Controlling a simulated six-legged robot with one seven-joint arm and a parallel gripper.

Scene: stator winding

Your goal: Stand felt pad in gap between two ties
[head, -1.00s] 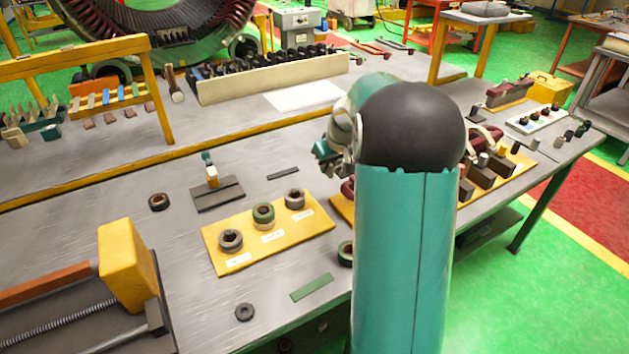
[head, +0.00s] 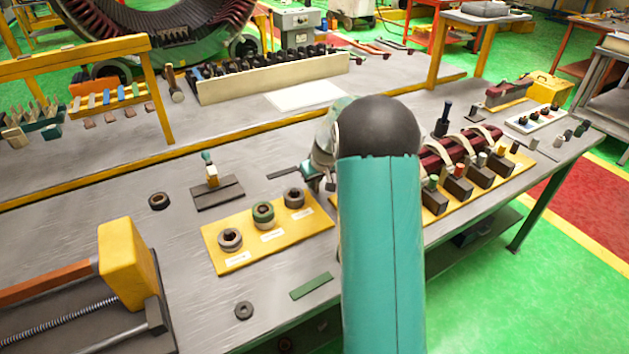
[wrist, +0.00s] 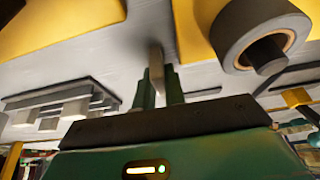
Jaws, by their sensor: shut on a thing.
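In the head view my arm hides most of the gripper and I cannot make out the pad there. A dark red coil (head: 467,147) lies on a yellow board at the right, with cream ties (head: 437,157) wrapped around it. My gripper is to the left of the coil, apart from it. The coil's left end is hidden behind my arm.
A yellow board (head: 240,263) with several rings stands left of my arm; a ring (wrist: 262,40) is close to the gripper in the wrist view. Dark blocks (head: 457,190) stand along the coil's front. A green strip (head: 311,286) lies near the table's front edge.

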